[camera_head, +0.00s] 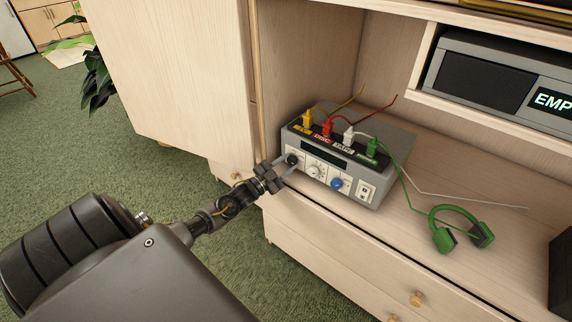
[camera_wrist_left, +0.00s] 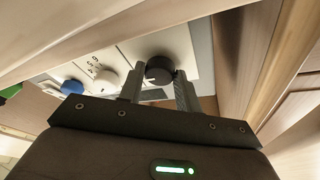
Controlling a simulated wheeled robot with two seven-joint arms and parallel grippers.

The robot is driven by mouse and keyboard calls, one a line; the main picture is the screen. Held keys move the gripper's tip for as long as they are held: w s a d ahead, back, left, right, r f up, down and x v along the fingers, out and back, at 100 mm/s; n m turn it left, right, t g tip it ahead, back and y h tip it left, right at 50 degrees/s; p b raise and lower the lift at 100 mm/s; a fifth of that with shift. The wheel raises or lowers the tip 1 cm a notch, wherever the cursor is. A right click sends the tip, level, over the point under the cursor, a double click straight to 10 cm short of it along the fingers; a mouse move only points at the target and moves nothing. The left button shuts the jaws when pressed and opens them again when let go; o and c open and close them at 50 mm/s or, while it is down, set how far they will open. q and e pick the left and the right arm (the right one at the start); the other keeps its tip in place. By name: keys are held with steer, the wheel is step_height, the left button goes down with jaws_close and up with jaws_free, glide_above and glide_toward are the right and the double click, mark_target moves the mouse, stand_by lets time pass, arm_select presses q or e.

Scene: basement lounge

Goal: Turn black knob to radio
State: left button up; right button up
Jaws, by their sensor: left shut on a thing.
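The black knob (camera_wrist_left: 159,70) is at the end of the front panel of a grey audio box, between the fingers of my left gripper (camera_wrist_left: 160,85) in the left wrist view. My left gripper (camera_head: 285,166) is shut on this knob (camera_head: 292,159). The grey box (camera_head: 386,169) sits on the cabinet shelf and also carries a white knob (camera_head: 315,171) and a blue knob (camera_head: 337,183). The labels around the black knob are too small to read. My right gripper is not in view.
Yellow (camera_head: 308,118), red (camera_head: 327,127), white (camera_head: 349,135) and green (camera_head: 372,147) plugs stand on the box. Green headphones (camera_head: 446,238) lie to its right. A grey unit (camera_head: 493,80) is on the upper shelf. The cabinet's side panel (camera_head: 185,70) is left of the box.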

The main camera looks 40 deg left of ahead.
arm_select(q)
steer(key=o, duration=1)
steer(key=shift+c, duration=0.2)
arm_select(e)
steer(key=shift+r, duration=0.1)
arm_select(q)
steer(key=shift+s, duration=0.1)
steer(key=shift+s+f, duration=0.15)
steer(key=shift+s, duration=0.15)
steer(key=v, duration=1)
steer(key=shift+p, duration=0.3)
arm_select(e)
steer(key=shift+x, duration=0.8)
arm_select(q)
steer(key=shift+a, duration=0.15)
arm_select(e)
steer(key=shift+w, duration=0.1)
